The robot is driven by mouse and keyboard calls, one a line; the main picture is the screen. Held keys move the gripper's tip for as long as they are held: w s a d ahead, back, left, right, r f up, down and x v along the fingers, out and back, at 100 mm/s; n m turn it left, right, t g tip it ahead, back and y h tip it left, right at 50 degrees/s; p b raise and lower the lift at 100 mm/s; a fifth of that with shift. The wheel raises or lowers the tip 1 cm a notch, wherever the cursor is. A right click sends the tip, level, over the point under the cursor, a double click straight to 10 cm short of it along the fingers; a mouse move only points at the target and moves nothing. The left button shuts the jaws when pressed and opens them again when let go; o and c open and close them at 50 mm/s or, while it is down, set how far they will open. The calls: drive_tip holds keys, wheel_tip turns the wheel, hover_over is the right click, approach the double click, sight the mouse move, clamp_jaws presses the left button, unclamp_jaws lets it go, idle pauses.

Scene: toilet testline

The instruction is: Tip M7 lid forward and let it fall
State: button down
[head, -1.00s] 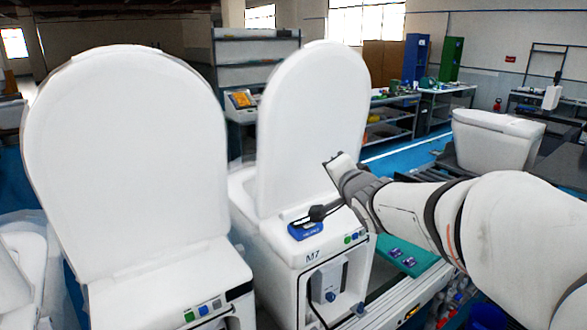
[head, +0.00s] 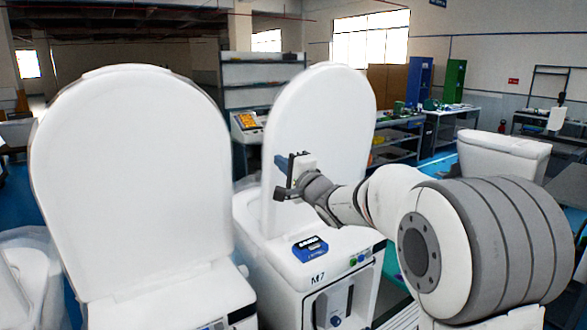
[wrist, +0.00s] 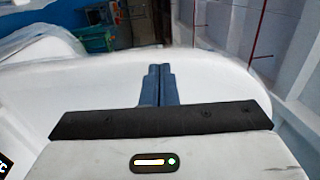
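The M7 lid (head: 322,120) is a white rounded panel standing upright at the rear of the white M7 toilet (head: 315,265), whose front carries the M7 label. My gripper (head: 281,164) is in front of the lid at about mid-height, near its left edge in the head view. In the wrist view the two blue fingers (wrist: 158,72) lie side by side with no clear gap, shut and empty. A white curved surface (wrist: 80,85), seemingly the lid, spreads around them. I cannot tell whether the fingers touch it.
A blue device (head: 310,248) sits on M7's top front. Another white toilet with a raised lid (head: 130,170) stands close on the left. A white tank (head: 500,160) is at the right. Shelves (head: 262,80) and workbenches (head: 445,125) stand behind.

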drive_tip(key=shift+x, duration=0.9)
